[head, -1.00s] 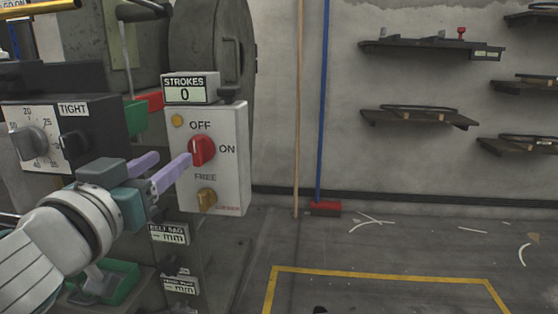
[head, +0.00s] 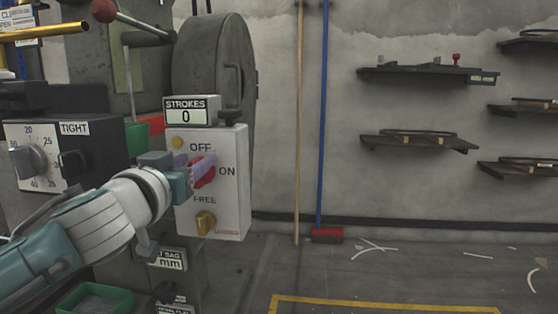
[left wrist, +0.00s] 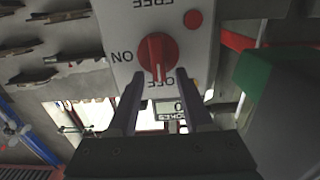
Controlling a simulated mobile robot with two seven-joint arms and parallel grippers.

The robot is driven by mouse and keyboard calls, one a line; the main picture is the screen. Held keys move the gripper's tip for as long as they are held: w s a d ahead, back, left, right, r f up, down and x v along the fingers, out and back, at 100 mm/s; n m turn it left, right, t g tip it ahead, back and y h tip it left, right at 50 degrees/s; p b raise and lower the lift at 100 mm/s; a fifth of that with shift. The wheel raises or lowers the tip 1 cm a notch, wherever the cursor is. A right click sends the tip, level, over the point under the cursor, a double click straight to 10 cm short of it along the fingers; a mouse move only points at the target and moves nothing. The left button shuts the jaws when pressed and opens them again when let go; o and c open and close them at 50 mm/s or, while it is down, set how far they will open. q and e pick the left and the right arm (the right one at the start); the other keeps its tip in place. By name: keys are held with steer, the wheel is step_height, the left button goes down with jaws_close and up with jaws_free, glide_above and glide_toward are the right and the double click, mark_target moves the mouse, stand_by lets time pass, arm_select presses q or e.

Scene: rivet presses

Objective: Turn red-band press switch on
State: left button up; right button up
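The red switch knob (head: 205,173) is on a white control box (head: 233,190) marked OFF, ON and FREE. In the left wrist view, turned upside down, the knob (left wrist: 157,52) has its white line pointing toward OFF. My left gripper (head: 192,164) is in front of the box at the knob. Its two purple fingers are apart; in the left wrist view the gripper (left wrist: 160,75) has one fingertip on each side of the knob's OFF end. I cannot tell whether they touch it. A finger partly covers the knob in the head view. My right gripper is not in view.
A STROKES counter (head: 190,112) reading 0 sits on top of the box. A black box with a TIGHT dial (head: 28,162) stands to the left, close above my arm. The floor (head: 380,275) to the right is mostly clear.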

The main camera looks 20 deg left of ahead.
mark_target(215, 170)
arm_select(q)
jaws_close()
steer(key=shift+d+m, duration=0.1)
steer(key=shift+m, duration=0.2)
stand_by(0.4)
steer(key=m, duration=0.5)
steer(key=d+f+m, duration=0.1)
steer(key=m, duration=0.5)
steer(key=d+f+m, duration=0.1)
steer(key=m, duration=0.5)
steer(key=shift+w+d+f+b, duration=0.2)
steer(key=shift+w+b, duration=0.1)
steer(key=shift+b, duration=0.1)
steer(key=shift+m, duration=0.4)
steer(key=shift+o, duration=0.2)
jaws_free()
